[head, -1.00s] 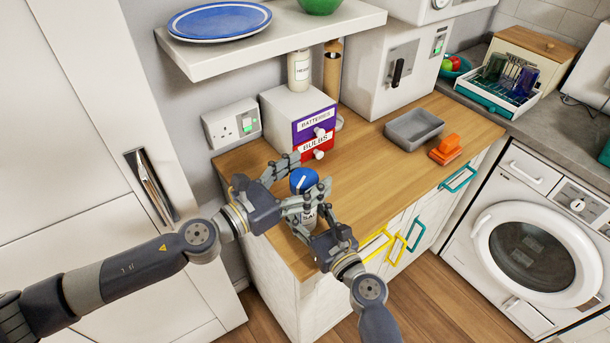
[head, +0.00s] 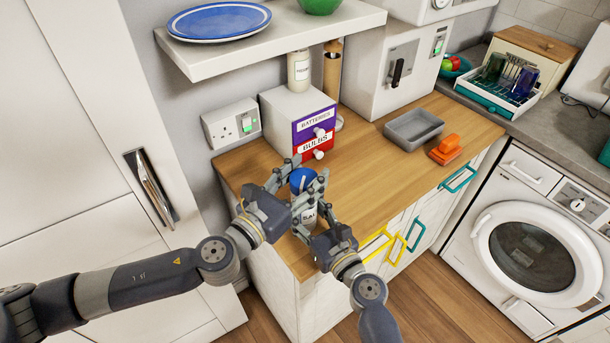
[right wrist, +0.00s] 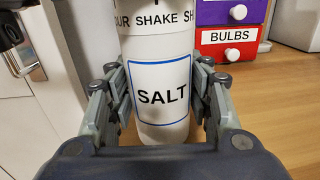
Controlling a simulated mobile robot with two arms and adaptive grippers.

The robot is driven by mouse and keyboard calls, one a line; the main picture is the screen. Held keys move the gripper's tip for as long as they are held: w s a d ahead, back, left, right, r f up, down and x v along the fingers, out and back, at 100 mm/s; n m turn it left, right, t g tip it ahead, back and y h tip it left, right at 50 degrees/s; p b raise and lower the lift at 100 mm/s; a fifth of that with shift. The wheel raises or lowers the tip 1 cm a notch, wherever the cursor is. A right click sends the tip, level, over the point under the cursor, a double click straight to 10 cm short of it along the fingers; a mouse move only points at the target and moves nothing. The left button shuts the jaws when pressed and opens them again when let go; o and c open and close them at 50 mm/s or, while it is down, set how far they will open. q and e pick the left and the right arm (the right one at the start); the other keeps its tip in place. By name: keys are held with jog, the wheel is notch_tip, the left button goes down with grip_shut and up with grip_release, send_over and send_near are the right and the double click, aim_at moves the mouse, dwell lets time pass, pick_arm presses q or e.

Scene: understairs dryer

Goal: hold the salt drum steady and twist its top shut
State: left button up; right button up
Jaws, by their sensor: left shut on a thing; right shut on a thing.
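The salt drum (head: 309,213) stands upright near the front left end of the wooden worktop. It is a white cylinder with a blue-framed SALT label, which faces the right wrist camera (right wrist: 160,95). Its blue top (head: 302,179) shows between the fingers of my left gripper (head: 302,184), which is shut on it from the left. My right gripper (right wrist: 158,88) is shut on the white body, one finger on each side of the label. The fingers hide part of the drum in the head view, and I cannot tell whether the top is fully closed.
A small cabinet with a purple BATTERIES drawer and a red BULBS drawer (head: 317,145) stands behind the drum. A grey tray (head: 414,129) and an orange object (head: 446,149) lie to the right. The worktop (head: 365,175) between is clear. A white shelf (head: 290,38) overhangs the back.

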aim_at(304, 177)
pick_arm(q)
jog(key=n+t+y, duration=0.1)
jog(key=y, duration=0.1)
jog(key=n+t+y, duration=0.1)
jog(key=n+y, duration=0.1)
jog(key=shift+d+n+t+y, duration=0.1)
jog(key=shift+n+t+y, duration=0.45)
jog(key=shift+n+y, duration=0.75)
jog(key=shift+y, duration=0.65)
jog(key=shift+n+t+y, duration=0.25)
jog(key=shift+n+y, duration=0.75)
jog(key=shift+y, duration=0.65)
jog(key=shift+a+y, duration=0.2)
jog(key=shift+y, duration=0.1)
jog(key=o, duration=1.1)
jog(key=shift+r, duration=0.1)
notch_tip(304, 177, up, 10)
jog(key=shift+f, duration=0.1)
